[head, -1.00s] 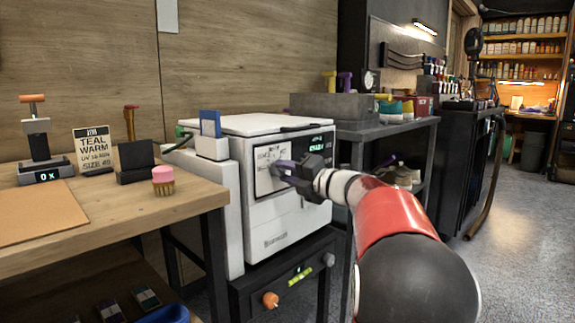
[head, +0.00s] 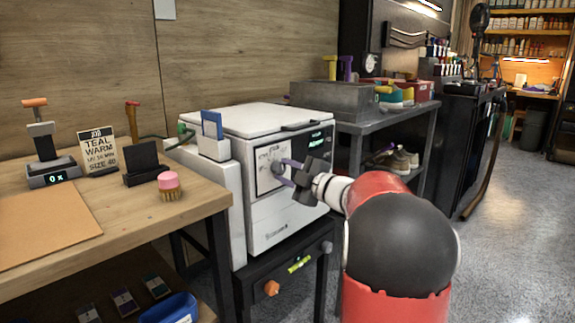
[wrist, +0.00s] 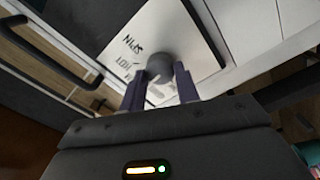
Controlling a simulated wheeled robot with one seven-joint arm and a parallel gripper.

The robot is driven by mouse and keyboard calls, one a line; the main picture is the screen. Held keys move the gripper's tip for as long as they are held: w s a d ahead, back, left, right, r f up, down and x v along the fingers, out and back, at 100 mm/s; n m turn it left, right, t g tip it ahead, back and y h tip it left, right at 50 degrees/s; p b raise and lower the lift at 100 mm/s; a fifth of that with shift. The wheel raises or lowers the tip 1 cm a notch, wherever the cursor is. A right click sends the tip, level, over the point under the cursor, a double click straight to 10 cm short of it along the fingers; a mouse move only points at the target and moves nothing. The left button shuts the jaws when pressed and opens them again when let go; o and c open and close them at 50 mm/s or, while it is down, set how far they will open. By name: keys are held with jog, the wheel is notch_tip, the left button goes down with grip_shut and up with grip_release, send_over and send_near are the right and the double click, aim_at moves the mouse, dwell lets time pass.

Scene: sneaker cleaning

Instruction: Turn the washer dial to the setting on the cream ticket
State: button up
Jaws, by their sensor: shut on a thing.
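The white washer (head: 262,190) stands between the wooden workbench and the grey side table. Its grey round dial (wrist: 160,67) sits on a light label plate on the front, with words around it; "HOT" and "SPIN" seem to show, upside down, in the wrist view. My gripper (head: 283,168) has its two purple fingers on either side of the dial and is shut on it. The dial's pointer direction is unclear. The cream ticket (head: 102,153) stands upright on the workbench and reads "TEAL WARM", with smaller lines and "SIZE 40" below.
The workbench (head: 205,200) holds a pink-topped brush (head: 169,186), a dark stand (head: 142,163) and a device showing "0 x" (head: 50,170). Open floor (head: 490,235) lies to the right.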

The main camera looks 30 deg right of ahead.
jog(key=shift+m+p, duration=0.35)
jog(key=shift+m, duration=0.25)
jog(key=o, duration=1)
jog(key=shift+c, duration=0.2)
jog(key=v, duration=0.8)
jog(key=shift+b, duration=0.4)
jog(key=shift+w, duration=0.1)
